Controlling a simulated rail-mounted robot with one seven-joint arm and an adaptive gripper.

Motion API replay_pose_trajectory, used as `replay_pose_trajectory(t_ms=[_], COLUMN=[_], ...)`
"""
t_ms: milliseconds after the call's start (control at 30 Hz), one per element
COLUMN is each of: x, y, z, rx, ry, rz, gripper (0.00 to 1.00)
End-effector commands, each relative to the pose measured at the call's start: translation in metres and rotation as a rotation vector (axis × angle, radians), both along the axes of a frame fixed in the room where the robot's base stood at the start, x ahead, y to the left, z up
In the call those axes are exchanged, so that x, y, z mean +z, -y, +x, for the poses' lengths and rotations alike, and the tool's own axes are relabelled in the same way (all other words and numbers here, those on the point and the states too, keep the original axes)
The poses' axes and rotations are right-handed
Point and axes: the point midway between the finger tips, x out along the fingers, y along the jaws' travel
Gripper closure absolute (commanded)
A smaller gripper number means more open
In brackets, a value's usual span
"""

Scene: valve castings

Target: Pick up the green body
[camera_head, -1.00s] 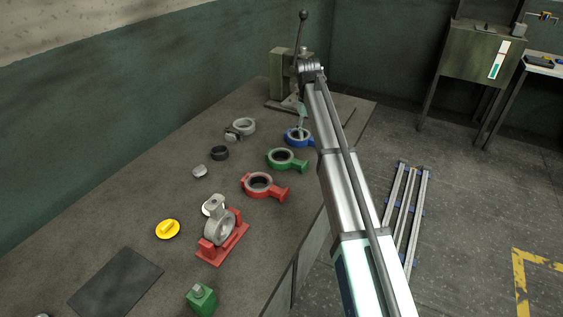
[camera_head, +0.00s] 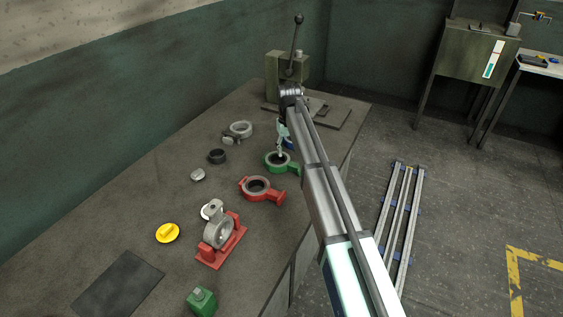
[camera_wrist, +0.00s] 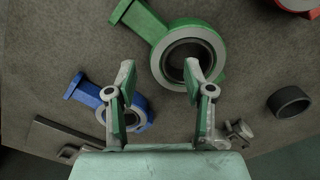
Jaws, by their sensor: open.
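The green body (camera_head: 293,167) is a ring with a grey machined face and a stub arm, lying flat on the bench between the red and blue bodies. In the wrist view the green body (camera_wrist: 146,24) is at top centre, its stub pointing to the upper left. My gripper (camera_head: 281,153) hangs over the ring in the head view and hides part of it. In the wrist view my gripper (camera_wrist: 160,76) is open with nothing between its fingers. The right fingertip overlaps the ring's opening; the left is beside the ring. Whether either touches it cannot be told.
The blue body (camera_wrist: 87,94) lies close by, mostly hidden in the head view. A red body (camera_head: 272,195) lies on the near side. A black ring (camera_head: 217,157) and a grey ring (camera_head: 241,130) are to the left. A lever press (camera_head: 275,70) stands behind.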

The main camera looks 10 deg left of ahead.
Motion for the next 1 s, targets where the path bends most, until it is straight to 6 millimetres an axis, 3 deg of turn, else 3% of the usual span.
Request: replay_pose_trajectory(t_ms=[267, 600, 867, 1000], x=[-0.011, -0.051, -0.056, -0.056], y=[0.0, -0.001, -0.001, -0.001], z=[0.0, 0.002, 0.002, 0.002], rx=[0.0, 0.0, 0.0, 0.0], ry=[-0.002, -0.001, 0.0, 0.0], rz=[-0.001, 0.0, 0.0, 0.0], gripper=[0.47, 0.47, 0.47, 0.94])
